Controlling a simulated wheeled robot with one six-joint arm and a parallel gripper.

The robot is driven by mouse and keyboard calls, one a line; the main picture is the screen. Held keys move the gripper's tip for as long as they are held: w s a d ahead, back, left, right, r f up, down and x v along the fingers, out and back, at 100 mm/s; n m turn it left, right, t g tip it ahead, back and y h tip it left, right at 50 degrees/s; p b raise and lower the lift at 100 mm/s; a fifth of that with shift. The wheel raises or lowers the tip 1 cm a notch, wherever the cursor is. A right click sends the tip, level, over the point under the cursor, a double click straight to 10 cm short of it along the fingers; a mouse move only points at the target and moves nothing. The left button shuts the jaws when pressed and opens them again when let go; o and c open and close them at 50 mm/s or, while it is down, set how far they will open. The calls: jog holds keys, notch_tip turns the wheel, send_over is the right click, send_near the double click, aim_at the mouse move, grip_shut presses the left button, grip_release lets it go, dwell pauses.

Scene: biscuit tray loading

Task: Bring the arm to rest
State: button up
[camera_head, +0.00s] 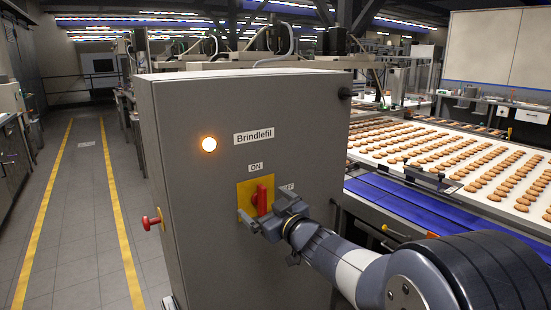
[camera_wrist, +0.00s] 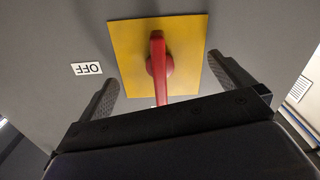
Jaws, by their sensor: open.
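My gripper (camera_head: 262,215) is at the front of a grey cabinet (camera_head: 185,120) labelled "Brindlefil". A red rotary handle (camera_head: 262,200) on a yellow plate (camera_head: 243,190) sits there, with an ON label (camera_head: 256,167) above it. In the wrist view, my gripper (camera_wrist: 168,88) is open, with one finger on each side of the red handle (camera_wrist: 158,65) and apart from it. The handle points along the ON direction in the head view. An OFF label (camera_wrist: 87,69) shows upside down in the wrist view and is partly hidden in the head view.
A lit amber lamp (camera_head: 209,144) is on the cabinet. A red knob (camera_head: 152,221) sticks out from its left side. A conveyor with rows of biscuits (camera_head: 450,155) and a blue belt (camera_head: 430,212) lie to the right. A clear aisle (camera_head: 75,220) with yellow lines runs at the left.

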jog(key=m+p, duration=0.1)
jog(key=m, duration=0.1)
jog(key=shift+r+m+p, duration=0.1)
jog(key=shift+m+p, duration=0.2)
jog(key=shift+s+d, duration=0.35)
jog(key=shift+s, duration=0.15)
